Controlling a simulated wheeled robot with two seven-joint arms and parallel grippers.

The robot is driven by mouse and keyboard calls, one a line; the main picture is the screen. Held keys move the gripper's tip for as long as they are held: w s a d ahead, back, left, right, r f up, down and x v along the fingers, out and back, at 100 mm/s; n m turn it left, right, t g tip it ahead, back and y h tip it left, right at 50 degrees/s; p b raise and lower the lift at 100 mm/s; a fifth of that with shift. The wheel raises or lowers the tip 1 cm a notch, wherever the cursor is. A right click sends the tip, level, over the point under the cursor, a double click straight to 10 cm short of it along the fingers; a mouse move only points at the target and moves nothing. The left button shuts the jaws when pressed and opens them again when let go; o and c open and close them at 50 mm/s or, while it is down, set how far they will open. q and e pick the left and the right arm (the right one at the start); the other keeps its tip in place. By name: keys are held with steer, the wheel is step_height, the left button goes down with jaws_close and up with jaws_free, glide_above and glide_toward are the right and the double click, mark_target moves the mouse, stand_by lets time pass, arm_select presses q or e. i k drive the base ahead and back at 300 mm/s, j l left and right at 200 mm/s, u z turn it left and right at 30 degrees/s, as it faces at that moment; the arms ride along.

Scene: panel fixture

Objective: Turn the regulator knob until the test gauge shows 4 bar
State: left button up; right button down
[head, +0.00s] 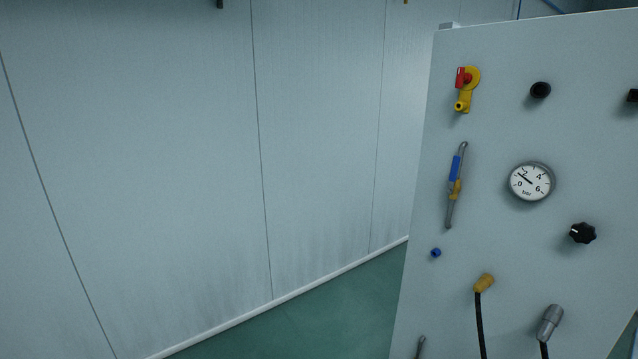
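The round test gauge (531,182), marked in bar with 0, 2, 4 and 6, is on the pale panel at the right of the head view. Its dark needle points up and left, between 0 and 2 and seemingly nearer the 2. A black lobed knob (582,233), which looks like the regulator knob, is below and right of the gauge. A small white mark shows on its left side. Nothing touches the knob or covers the gauge. Neither of my grippers is in view.
The panel (490,235) also carries a yellow valve with red handle (467,88), a black round fitting (540,90), a blue-and-yellow part (455,182), a small blue knob (436,253), and yellow (484,283) and grey (550,322) hose connectors. Green floor (330,325) left of it is clear.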

mark_target(584, 233)
steer(key=k+z, duration=0.1)
steer(key=z, duration=0.8)
steer(key=k+l+z, duration=0.1)
steer(key=z, duration=0.35)
